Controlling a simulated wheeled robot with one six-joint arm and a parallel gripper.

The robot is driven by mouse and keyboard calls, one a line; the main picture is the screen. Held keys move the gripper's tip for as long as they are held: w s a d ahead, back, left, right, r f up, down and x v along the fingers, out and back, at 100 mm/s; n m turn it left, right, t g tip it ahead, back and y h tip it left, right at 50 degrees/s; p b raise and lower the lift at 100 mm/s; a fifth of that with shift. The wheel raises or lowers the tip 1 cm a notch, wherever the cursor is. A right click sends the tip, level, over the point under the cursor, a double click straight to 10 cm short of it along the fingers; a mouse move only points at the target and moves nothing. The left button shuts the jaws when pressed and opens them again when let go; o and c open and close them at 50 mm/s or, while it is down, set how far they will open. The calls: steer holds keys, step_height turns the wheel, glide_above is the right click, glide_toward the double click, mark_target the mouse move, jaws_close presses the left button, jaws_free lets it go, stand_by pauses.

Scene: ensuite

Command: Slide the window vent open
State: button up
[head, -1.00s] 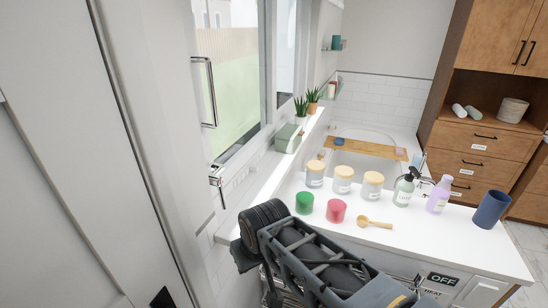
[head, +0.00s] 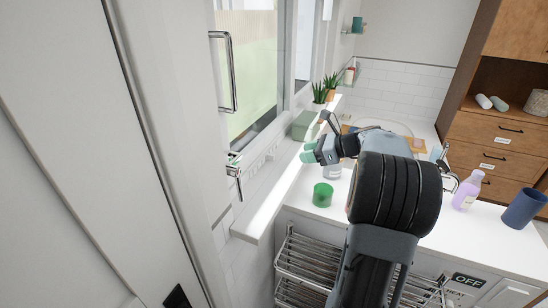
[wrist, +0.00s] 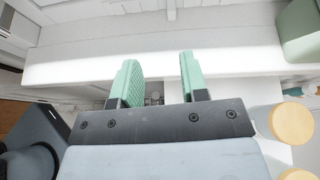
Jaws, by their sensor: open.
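The window (head: 250,75) stands at the upper left in the head view, with pale frames around its glass. A vertical chrome bar handle (head: 231,70) is on the white frame at its left. I cannot tell which part is the vent, or whether it is open. My gripper (head: 308,152) has green fingertips, spread apart and empty. It is over the white counter and sill, right of and below the handle in the picture and apart from it. In the wrist view my gripper (wrist: 158,80) faces the white sill (wrist: 150,62) with nothing between its fingers.
A green box (head: 304,124) and potted plants (head: 319,97) stand on the sill. A green cup (head: 322,194) is on the counter below my gripper. A lilac bottle (head: 467,190) and blue cup (head: 524,208) stand right. A chrome fixture (head: 234,168) projects from the left wall.

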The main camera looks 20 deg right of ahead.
mark_target(274, 155)
steer(key=shift+m+t, duration=0.3)
steer(key=shift+m, duration=0.3)
steer(key=x, duration=0.4)
steer(key=p+x, duration=0.1)
steer(key=x, duration=0.3)
steer(key=w+d+x, duration=0.1)
steer(key=x, duration=0.4)
jaws_close()
steer(key=shift+p, duration=0.3)
